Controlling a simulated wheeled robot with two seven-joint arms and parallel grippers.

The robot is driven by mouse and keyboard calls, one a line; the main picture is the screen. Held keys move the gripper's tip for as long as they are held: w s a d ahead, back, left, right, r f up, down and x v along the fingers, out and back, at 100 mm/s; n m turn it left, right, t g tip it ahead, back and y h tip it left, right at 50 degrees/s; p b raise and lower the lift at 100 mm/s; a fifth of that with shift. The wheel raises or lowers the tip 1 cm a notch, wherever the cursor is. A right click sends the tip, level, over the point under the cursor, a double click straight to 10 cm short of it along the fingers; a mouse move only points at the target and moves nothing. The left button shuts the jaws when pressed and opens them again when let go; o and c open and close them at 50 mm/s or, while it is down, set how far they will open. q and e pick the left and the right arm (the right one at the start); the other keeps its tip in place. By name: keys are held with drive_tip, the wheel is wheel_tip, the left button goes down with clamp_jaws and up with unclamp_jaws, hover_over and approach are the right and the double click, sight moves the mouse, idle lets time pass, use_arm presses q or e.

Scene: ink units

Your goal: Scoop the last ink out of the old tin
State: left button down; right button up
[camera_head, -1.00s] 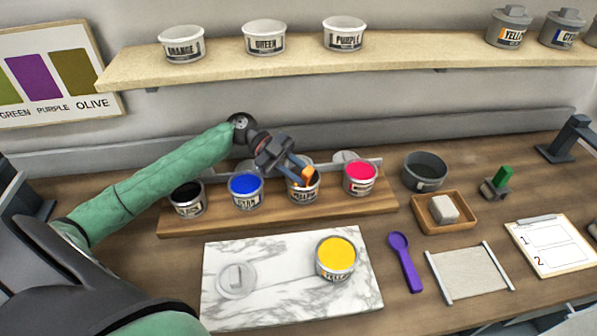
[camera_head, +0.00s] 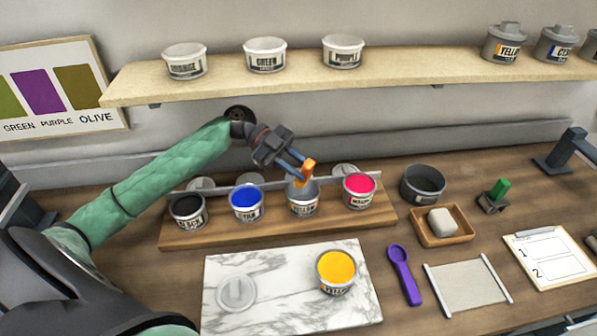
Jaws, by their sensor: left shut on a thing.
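The old tin (camera_head: 303,204), with a label that seems to read yellow, stands in the wooden rack between the blue and magenta tins. Its visible inner wall is grey; its bottom is hidden. My left gripper (camera_head: 302,170) is above this tin, shut on an orange-handled tool (camera_head: 307,172). The tool points down at the tin's mouth; its lower end is hard to make out, and I cannot tell whether it carries ink. Another yellow tin (camera_head: 336,272), full of yellow ink, stands open on the marble slab (camera_head: 225,262). My right gripper is not in view.
The rack (camera_head: 240,228) also holds black (camera_head: 187,211), blue (camera_head: 246,203) and magenta (camera_head: 360,190) tins. A loose lid (camera_head: 236,293) lies on the slab. A purple scoop (camera_head: 404,275), wooden tray (camera_head: 444,240) and dark bowl (camera_head: 423,184) are to the right.

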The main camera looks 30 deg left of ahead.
sight(299, 184)
use_arm(q)
drive_tip(key=shift+r+p, duration=0.4)
drive_tip(key=shift+r, duration=1.6)
